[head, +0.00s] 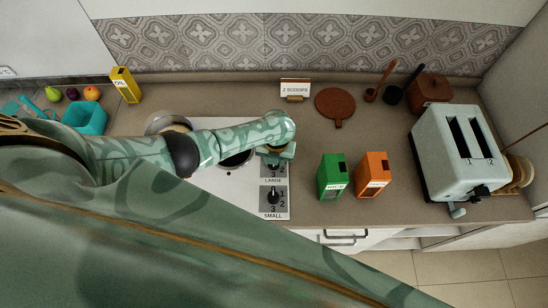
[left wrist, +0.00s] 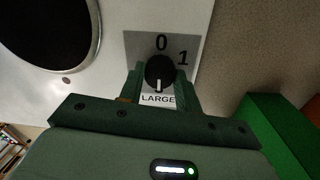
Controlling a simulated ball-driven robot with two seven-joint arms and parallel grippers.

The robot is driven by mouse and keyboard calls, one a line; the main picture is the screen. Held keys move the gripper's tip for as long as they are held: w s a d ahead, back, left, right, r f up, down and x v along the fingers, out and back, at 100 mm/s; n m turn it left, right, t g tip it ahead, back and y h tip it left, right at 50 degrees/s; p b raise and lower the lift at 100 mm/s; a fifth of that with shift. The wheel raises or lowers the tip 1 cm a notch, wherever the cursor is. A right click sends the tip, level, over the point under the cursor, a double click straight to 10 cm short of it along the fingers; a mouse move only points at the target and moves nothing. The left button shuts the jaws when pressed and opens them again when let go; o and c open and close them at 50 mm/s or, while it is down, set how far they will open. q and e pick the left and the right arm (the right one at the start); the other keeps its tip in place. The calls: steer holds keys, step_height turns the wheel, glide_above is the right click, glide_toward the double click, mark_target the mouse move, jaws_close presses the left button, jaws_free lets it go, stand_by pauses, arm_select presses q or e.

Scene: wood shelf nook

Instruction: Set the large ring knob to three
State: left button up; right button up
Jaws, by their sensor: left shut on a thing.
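The large ring knob (left wrist: 160,72) is a round black knob on a grey plate labelled LARGE. In the left wrist view, 0 shows above it and 1 at its upper right; other numbers are hidden. Its white pointer mark points down toward the LARGE label. My left gripper (left wrist: 160,80) is shut on the knob, one green finger on each side. In the head view my left gripper (head: 276,155) covers most of that knob, above the LARGE label. The small ring knob (head: 272,196) sits just below, on its own plate. My right gripper is not in view.
The white cooktop (head: 215,190) has a dark ring, also seen in the left wrist view (left wrist: 50,30). A green box (head: 333,177) and an orange box (head: 373,175) stand right of the knobs. A toaster (head: 460,150) stands farther right. Counter behind the boxes is partly clear.

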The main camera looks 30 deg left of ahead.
arm_select(q)
steer(key=shift+s+f, duration=0.1)
stand_by(0.4)
steer(key=o, duration=1)
steer(key=shift+d, duration=0.1)
steer(key=shift+c, duration=0.2)
step_height(320, 180, up, 16)
steer(key=p, duration=0.5)
steer(key=shift+d+r+p, duration=0.2)
steer(key=shift+d+p, duration=0.15)
steer(key=shift+d, duration=0.05)
